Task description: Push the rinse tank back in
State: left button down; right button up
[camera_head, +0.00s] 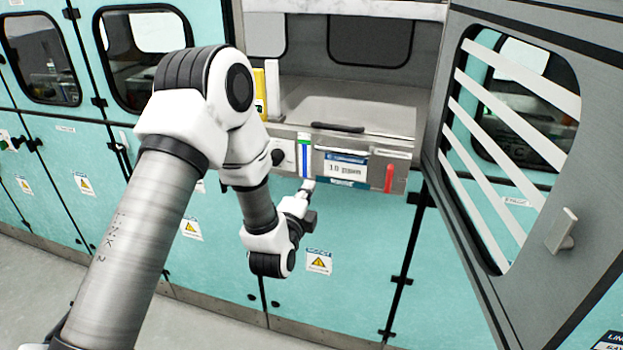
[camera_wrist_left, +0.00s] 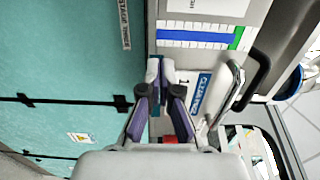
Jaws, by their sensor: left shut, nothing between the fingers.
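The rinse tank (camera_head: 300,136) is a grey metal box in the open bay of a teal cabinet. Its front panel carries a blue-headed label, a blue and green strip and a red part, and a black handle (camera_head: 337,127) sits at its top edge. In the left wrist view the tank front (camera_wrist_left: 205,10) fills the upper middle, with the black handle (camera_wrist_left: 262,72) at right. My left gripper (camera_head: 308,186) is shut and empty at the lower edge of the tank front. Its fingertips (camera_wrist_left: 160,70) point at that edge; I cannot tell whether they touch.
A grey door (camera_head: 450,215) with a striped window stands open at the right of the bay. Teal cabinet doors (camera_head: 345,275) lie below the tank, and more line the left. A yellow object (camera_head: 259,95) stands at the bay's left side. Grey floor shows at lower left.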

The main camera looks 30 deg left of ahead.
aim_at(315, 177)
pick_arm(q)
jog(key=x, duration=0.3)
jog(key=shift+p, duration=0.4)
pick_arm(e)
jog(key=shift+r, duration=0.65)
pick_arm(q)
jog(key=shift+w, duration=0.1)
